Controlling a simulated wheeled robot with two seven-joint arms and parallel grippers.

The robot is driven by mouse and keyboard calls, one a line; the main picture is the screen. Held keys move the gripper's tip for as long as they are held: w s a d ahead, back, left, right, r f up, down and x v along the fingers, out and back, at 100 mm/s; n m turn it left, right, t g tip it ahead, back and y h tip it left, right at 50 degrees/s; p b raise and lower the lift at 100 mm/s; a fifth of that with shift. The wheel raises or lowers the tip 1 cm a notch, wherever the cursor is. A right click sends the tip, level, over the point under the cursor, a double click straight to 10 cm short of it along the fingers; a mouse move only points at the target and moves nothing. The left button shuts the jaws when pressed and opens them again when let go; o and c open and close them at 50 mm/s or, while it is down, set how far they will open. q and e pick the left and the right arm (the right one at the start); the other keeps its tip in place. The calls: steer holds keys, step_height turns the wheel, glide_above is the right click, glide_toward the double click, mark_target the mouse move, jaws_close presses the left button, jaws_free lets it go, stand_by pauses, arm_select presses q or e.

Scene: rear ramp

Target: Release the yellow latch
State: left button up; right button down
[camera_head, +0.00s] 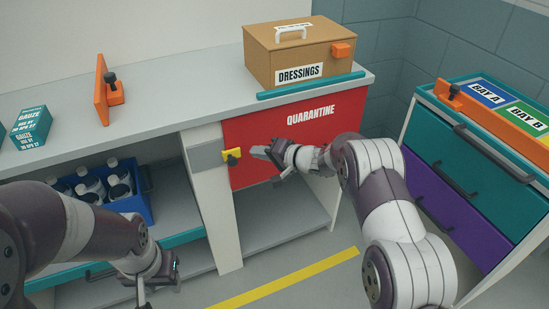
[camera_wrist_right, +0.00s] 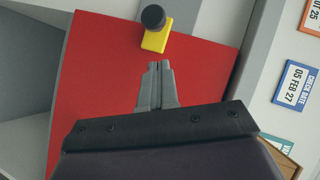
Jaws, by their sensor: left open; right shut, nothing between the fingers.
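The yellow latch (camera_head: 231,156) with a dark knob sits at the left edge of the red door marked QUARANTINE (camera_head: 290,150). The latch also shows near the top of the right wrist view (camera_wrist_right: 155,40), with its round black knob above the yellow plate. My right gripper (camera_head: 257,151) is shut and empty, in front of the red door just right of the latch. In the right wrist view its closed fingertips (camera_wrist_right: 159,66) point at the latch, with a small gap in the picture. My left gripper (camera_head: 158,285) is open, low at the left, away from the latch.
A box marked DRESSINGS (camera_head: 300,55) stands on the grey counter (camera_head: 190,85) above the door. A blue crate of bottles (camera_head: 135,205) is on the shelf at left. A cart with teal and purple drawers (camera_head: 460,205) stands at right. Yellow floor tape (camera_head: 290,281) crosses the floor.

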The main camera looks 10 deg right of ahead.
mark_target(230, 164)
steer(key=a, duration=0.1)
steer(key=a+f, duration=0.1)
steer(key=a+f+b, duration=0.1)
steer(key=shift+s+a, duration=0.15)
steer(key=shift+a, duration=0.25)
steer(key=a+p, duration=0.1)
steer(key=s+a+p, duration=0.1)
steer(key=a, duration=0.1)
steer(key=a+p, duration=0.1)
steer(key=shift+s+a+r+p, duration=0.2)
steer(key=shift+s+r+p, duration=0.1)
steer(key=shift+p, duration=0.1)
steer(key=shift+a+f, duration=0.15)
steer(key=shift+a, duration=0.05)
steer(key=shift+f, duration=0.1)
